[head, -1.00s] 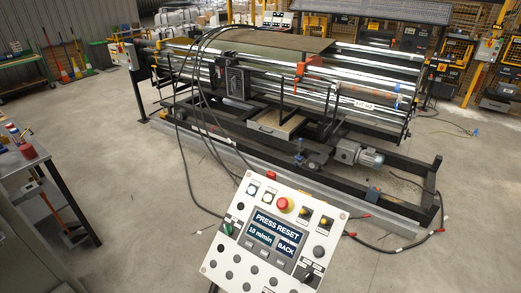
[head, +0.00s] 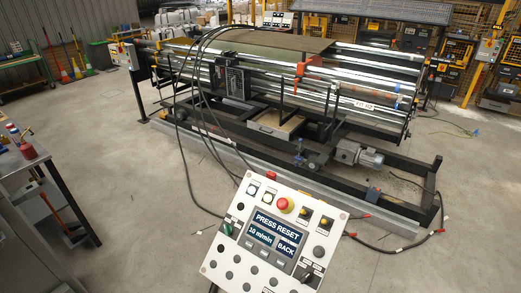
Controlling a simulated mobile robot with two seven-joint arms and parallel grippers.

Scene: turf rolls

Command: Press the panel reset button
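The control panel (head: 232,262) stands tilted in the lower middle of the head view. Its screen (head: 272,237) reads "PRESS RESET", "10 m/min" and "BACK". A red mushroom button (head: 285,205) sits above the screen. A blue-tinted button (head: 252,190) and a white button (head: 267,198) are at the upper left of the panel. Several black buttons fill the lower part, and a green control (head: 227,229) is at the left edge. The small labels are too small to read, so I cannot tell which button is the reset. Neither gripper shows.
A roller machine (head: 290,90) with a green turf sheet stands behind the panel. Black cables (head: 200,100) run from it towards the panel. A workbench (head: 22,160) is at the left edge. Open concrete floor (head: 130,215) lies left of the panel.

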